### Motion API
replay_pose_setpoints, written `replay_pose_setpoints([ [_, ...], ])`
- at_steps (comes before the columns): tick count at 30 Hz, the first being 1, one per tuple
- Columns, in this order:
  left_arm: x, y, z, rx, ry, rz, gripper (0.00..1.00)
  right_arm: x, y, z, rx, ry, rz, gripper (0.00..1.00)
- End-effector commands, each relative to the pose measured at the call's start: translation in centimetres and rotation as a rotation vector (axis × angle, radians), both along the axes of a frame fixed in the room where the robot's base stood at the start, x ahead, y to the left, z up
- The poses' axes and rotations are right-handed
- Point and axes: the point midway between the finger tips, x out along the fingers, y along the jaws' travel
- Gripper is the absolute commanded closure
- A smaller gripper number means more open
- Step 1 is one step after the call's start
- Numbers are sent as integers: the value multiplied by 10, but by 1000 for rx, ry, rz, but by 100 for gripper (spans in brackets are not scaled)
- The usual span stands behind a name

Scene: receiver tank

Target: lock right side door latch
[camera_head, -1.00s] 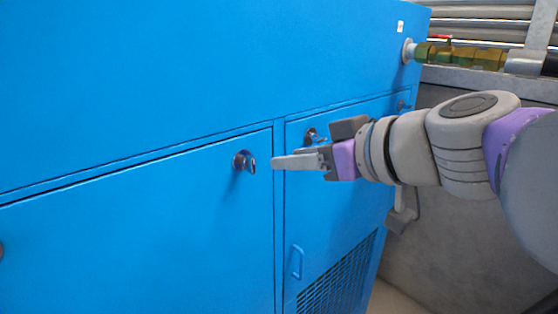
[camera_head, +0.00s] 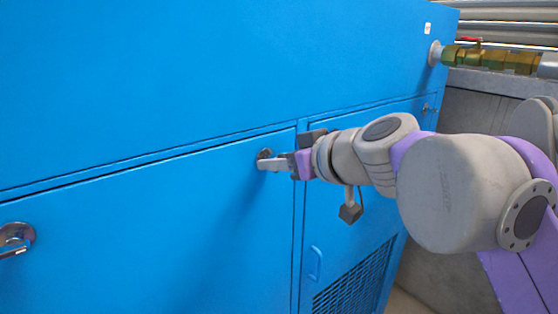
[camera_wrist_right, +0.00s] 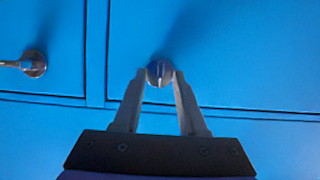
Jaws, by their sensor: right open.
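A round metal latch (camera_head: 265,153) sits near the upper right corner of the left blue door (camera_head: 150,240). My right gripper (camera_head: 266,164) is in front of it and partly hides it in the head view. In the right wrist view the latch (camera_wrist_right: 159,72) shows between the tips of my open right gripper (camera_wrist_right: 160,80), with its narrow handle lying about upright in that picture. Whether the fingers touch it I cannot tell. A second latch (camera_wrist_right: 33,64), beyond the door seam, has its handle pointing left in the wrist view. My left gripper is out of view.
Another latch (camera_head: 16,237) is at the left edge of the head view. The right blue door has a pull handle (camera_head: 315,263) and a vent grille (camera_head: 355,280).

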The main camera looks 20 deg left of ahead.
Motion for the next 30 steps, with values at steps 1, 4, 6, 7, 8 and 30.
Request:
replay_pose_setpoints([
  [1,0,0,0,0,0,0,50,0,0,0,0,0,0,62],
  [4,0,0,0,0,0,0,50,0,0,0,0,0,0,80],
  [6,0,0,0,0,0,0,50,0,0,0,0,0,0,93],
  [7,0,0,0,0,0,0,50,0,0,0,0,0,0,98],
  [8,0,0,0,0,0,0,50,0,0,0,0,0,0,100],
  [30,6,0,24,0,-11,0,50,2,-2,3,124,158,-1,100],
])
